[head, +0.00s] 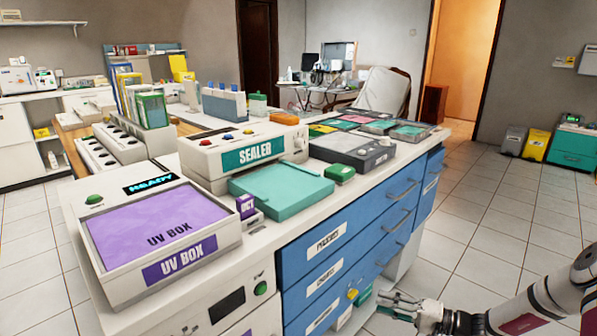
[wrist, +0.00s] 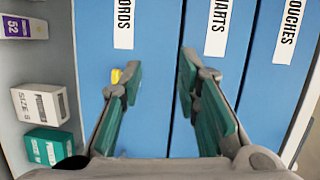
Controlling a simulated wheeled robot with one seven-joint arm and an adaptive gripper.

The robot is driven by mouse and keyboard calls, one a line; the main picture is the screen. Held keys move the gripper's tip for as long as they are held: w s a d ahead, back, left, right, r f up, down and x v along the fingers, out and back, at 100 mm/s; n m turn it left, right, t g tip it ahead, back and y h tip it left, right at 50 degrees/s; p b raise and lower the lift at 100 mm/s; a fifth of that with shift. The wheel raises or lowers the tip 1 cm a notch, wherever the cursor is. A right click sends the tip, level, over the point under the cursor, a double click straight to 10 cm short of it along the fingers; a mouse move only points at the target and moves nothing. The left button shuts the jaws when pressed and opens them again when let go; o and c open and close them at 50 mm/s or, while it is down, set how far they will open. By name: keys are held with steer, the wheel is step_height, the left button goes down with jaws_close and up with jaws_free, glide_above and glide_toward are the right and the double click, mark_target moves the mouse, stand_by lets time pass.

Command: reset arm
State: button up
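My gripper (head: 397,305) is low at the right of the head view, in front of the blue drawers of the counter. My arm reaches in from the lower right edge. In the wrist view my gripper (wrist: 157,80) shows two grey and teal fingers spread apart, with nothing between them. Behind the fingers are the blue drawer fronts (wrist: 155,40) with white labels. A small yellow knob (wrist: 116,76) shows beside the left finger; I cannot tell whether they touch.
The counter carries a purple UV box (head: 160,225), a sealer (head: 245,150) and a teal tray (head: 282,188). An open shelf with small boxes (wrist: 42,103) lies beside the drawers. Tiled floor (head: 500,215) is clear to the right. Bins (head: 535,145) stand farther back.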

steer(key=s+a+r+n+g+h, duration=0.2)
steer(key=s+a+r+g, duration=0.15)
steer(key=s+r, duration=0.4)
steer(key=s+a+r+n+g+h, duration=0.2)
steer(key=s+a+r+g, duration=0.15)
steer(key=r, duration=0.65)
steer(key=s+a+r+n+g+h, duration=0.2)
steer(key=s+a+r+g, duration=0.15)
steer(key=s+r, duration=0.4)
steer(key=s+d+r+t+h, duration=0.15)
steer(key=s+r+h, duration=0.25)
steer(key=s, duration=0.8)
steer(key=s+d+r+t+h, duration=0.1)
steer(key=s+d+r+h, duration=0.3)
steer(key=s, duration=0.7)
step_height(320, 180, up, 26)
steer(key=t+p, duration=0.4)
steer(key=p, duration=2)
steer(key=shift+a+r+m+h, duration=0.2)
steer(key=shift+a+m+h, duration=0.1)
steer(key=shift+a+m, duration=0.1)
